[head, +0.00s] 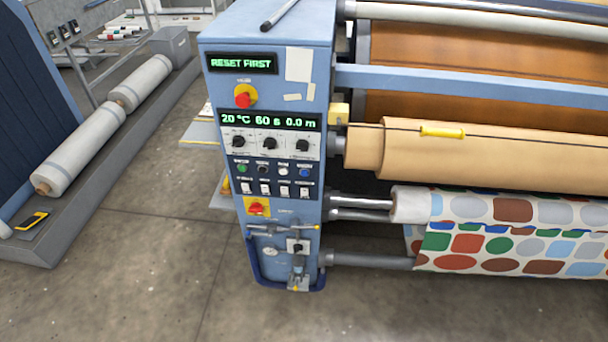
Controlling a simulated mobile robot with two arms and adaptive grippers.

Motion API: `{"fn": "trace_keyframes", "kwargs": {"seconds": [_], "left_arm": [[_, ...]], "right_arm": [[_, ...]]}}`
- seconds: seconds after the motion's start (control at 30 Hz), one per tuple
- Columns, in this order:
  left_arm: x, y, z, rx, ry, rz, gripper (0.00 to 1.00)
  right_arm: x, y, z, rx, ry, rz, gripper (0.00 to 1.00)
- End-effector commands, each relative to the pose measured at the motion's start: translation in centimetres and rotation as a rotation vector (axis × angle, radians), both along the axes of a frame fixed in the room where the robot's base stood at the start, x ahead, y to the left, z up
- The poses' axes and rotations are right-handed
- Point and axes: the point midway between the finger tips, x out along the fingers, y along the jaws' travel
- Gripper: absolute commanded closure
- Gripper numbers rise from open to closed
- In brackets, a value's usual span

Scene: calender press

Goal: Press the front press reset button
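The blue press control panel (265,150) faces me near the middle of the head view. Its upper display (241,63) reads "RESET FIRST" in green. A lower display (268,121) reads 20 °C, 60 s and 0.0 m. Below three black knobs is a row of small buttons: green (241,168), black (262,169), white (283,171) and blue (304,173). Their labels are too small to read, so I cannot tell by text which is reset. A red emergency stop (243,96) on yellow sits above. Neither of my grippers is in view.
A red switch on a yellow plate (257,207) and a lever fitting (297,247) sit low on the panel. Rollers with patterned fabric (510,235) extend right. Wrapped rolls (85,150) lie on a grey platform at left. The floor in front is clear.

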Motion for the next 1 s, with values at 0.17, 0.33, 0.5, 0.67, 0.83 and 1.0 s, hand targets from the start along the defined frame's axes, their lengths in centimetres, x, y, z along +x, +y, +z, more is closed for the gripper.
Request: {"fn": "trace_keyframes", "kwargs": {"seconds": [0.17,0.33,0.5,0.67,0.83,1.0], "left_arm": [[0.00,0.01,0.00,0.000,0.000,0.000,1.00],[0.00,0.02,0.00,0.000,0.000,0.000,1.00],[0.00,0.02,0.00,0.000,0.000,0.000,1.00],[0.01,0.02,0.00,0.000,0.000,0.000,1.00],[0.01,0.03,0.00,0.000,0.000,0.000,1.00],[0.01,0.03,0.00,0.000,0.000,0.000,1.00]], "right_arm": [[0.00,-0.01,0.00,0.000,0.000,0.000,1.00],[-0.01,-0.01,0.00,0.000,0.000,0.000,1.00],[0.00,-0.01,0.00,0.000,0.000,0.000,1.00],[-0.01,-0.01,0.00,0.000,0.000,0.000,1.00],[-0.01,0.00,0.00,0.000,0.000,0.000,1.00],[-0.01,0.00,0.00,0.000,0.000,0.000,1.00]]}}
